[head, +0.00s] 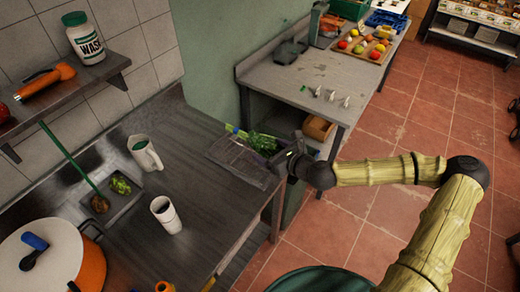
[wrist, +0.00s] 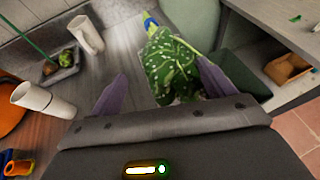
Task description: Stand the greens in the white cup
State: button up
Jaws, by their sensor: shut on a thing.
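The leafy greens (head: 262,142) are dark green with pale flecks in the wrist view (wrist: 172,62). My gripper (head: 284,153) is shut on them at the right end of the metal counter. Its two purple fingers stand on either side of the greens in the wrist view (wrist: 163,88); the exact contact is hard to see. The white cup (head: 166,216) stands upright on the counter, to the left of and nearer than my gripper, with its dark opening facing up. It also shows at the left in the wrist view (wrist: 42,103). The greens are apart from the cup.
A white jug (head: 146,154) with a handle stands behind the cup. A dark tray (head: 122,192) with a green item and a green-handled brush is left of it. A clear container (head: 236,163) lies near the greens. An orange pot (head: 90,262) is at front left. Counter right of the cup is clear.

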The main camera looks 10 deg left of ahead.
jog(key=d+f+m+t+h+b, duration=0.2)
jog(key=d+f+m+h, duration=0.3)
jog(key=d+f, duration=0.4)
jog(key=d+f+m+t+h+b, duration=0.3)
jog(key=d+f+m+h+b, duration=0.2)
jog(key=d+f, duration=0.5)
jog(key=d, duration=0.4)
jog(key=shift+w+d+h, duration=0.15)
jog(key=shift+d+h, duration=0.2)
jog(key=shift+h, duration=0.05)
